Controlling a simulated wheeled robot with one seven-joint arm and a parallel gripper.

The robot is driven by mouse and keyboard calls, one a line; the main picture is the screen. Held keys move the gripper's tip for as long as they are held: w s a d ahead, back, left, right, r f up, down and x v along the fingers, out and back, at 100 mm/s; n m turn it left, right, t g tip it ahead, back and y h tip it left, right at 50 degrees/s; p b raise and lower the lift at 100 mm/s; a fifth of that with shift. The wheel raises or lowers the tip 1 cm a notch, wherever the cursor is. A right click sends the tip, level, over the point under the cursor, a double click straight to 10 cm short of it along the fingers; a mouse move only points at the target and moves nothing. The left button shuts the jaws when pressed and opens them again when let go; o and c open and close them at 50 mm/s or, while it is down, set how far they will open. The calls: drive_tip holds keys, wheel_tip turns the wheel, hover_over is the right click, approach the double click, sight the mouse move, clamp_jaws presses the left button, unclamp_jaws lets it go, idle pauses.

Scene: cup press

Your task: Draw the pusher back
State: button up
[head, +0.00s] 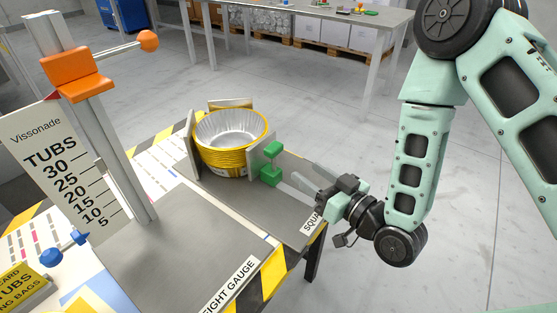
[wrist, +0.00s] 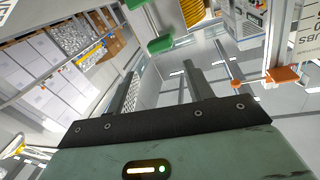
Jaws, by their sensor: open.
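The pusher is a pale upright plate (head: 255,155) with a green handle (head: 271,164), at the right side of the tub stack. The stack of yellow-edged silver tubs (head: 228,143) stands between upright plates on the grey bed. My gripper (head: 296,184) is open and empty, just right of the handle and low over the bed. In the wrist view the green handle (wrist: 160,44) shows just beyond the fingertips, roughly in line with the gap between them. I cannot tell whether a finger touches it.
An upright height gauge (head: 78,86) with an orange slider stands at the left, with a "TUBS" scale board (head: 55,165). A blue knob (head: 49,256) sits below it. Striped edging (head: 272,275) borders the bench. Floor to the right is clear.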

sight(278, 153)
drive_tip(key=w+b, duration=0.1)
drive_tip(key=b, duration=0.3)
drive_tip(key=a+b, duration=0.1)
drive_tip(key=b, duration=0.2)
drive_tip(key=shift+w+a+f+b, duration=0.3)
drive_tip(key=shift+w+b, duration=0.05)
drive_tip(key=x, duration=0.8)
drive_tip(key=shift+w+a+r, duration=0.25)
drive_tip(key=shift+w, duration=0.05)
